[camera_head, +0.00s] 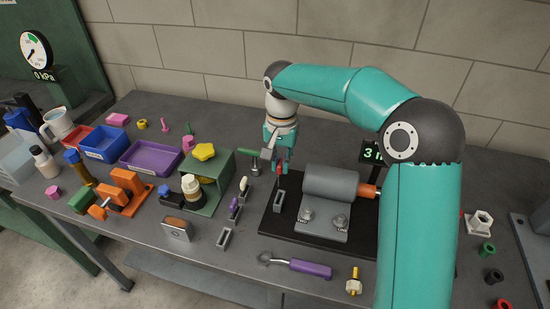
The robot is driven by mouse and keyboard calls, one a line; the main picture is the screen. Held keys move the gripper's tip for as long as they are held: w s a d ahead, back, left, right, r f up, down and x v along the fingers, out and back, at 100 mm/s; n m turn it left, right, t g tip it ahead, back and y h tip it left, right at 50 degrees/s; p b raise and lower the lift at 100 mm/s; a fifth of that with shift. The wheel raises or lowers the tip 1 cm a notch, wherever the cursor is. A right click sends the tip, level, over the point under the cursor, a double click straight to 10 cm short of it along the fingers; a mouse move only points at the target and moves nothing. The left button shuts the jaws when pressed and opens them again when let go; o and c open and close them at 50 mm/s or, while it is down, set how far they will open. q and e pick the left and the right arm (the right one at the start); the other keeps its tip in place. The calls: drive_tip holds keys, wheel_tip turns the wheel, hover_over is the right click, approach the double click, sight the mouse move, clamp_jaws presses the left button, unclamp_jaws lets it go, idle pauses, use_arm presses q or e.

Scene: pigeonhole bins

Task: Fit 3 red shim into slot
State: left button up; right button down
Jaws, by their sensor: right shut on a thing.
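My right gripper (279,160) points down above the black base plate (268,231) and is shut on a small red piece, the red shim (280,170). Most of the shim is hidden by the fingers. Just below it a small grey upright slot block (279,201) stands on the plate, left of a grey cylinder (331,183). I cannot tell whether the shim touches the slot block. My left gripper is not in view.
A dark display (371,152) showing a green 3 stands behind the cylinder, partly hidden by my right arm. A green box (215,185), small slotted holders (224,238) and a purple-handled wrench (296,265) surround the plate. Coloured bins (150,158) crowd the left.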

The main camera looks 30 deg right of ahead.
sight(280, 178)
drive_tip(key=shift+w+a, duration=0.1)
drive_tip(key=shift+f, duration=0.1)
drive_tip(key=shift+f+b, duration=2.05)
drive_tip(key=shift+f, duration=0.7)
drive_tip(key=shift+f+b, duration=1.45)
drive_tip(key=shift+f, duration=0.65)
drive_tip(key=c, duration=1.1)
unclamp_jaws()
drive_tip(key=shift+r, duration=0.1)
